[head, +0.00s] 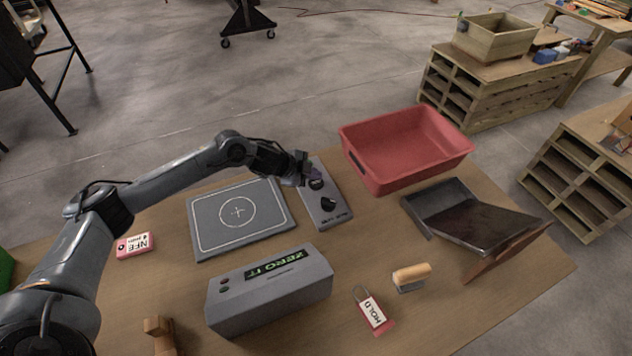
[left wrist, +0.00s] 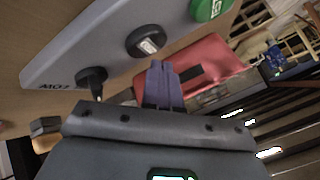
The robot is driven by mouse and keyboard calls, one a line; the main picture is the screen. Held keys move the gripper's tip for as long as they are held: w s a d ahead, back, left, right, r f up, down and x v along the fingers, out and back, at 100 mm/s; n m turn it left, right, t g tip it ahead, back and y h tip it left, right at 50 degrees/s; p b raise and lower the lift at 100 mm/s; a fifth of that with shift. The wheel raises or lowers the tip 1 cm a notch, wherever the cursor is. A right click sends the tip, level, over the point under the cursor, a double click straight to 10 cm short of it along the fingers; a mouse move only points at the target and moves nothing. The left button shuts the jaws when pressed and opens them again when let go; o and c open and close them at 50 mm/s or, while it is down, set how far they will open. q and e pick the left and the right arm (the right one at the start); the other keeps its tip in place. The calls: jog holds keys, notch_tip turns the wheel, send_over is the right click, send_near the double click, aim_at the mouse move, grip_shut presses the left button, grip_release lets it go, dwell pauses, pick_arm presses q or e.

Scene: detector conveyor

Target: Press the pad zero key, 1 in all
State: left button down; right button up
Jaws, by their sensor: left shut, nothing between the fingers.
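A grey control panel (head: 333,211) lies right of the square grey pad (head: 238,212) with a circle and cross. In the left wrist view the panel (left wrist: 120,25) carries a green button (left wrist: 208,8), a round black key with a small pale label (left wrist: 146,40) and a black knob (left wrist: 95,78). I cannot read the key's label. My left gripper (head: 314,173) is over the panel's far end, hiding part of it. Its purple fingers (left wrist: 163,85) are shut and empty, with tips near the labelled key; contact cannot be told. My right gripper is out of view.
A grey display box (head: 270,290) reads "ZERO IT". A red bin (head: 405,150) stands behind right of the panel, and a dark scoop tray (head: 470,220) is right. A wooden-handled tool (head: 411,274), a HOLD tag (head: 373,312) and another red tag (head: 135,244) lie on the table.

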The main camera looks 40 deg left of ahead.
pick_arm(q)
jog(key=shift+f, duration=0.25)
jog(key=shift+f, duration=0.2)
jog(key=shift+f, duration=0.45)
dwell(0.6)
jog(key=shift+r, duration=0.15)
jog(key=shift+r+p, duration=0.55)
jog(key=shift+p, duration=0.2)
jog(key=shift+r, duration=0.2)
jog(key=shift+r+p, duration=0.1)
jog(key=shift+p, duration=0.2)
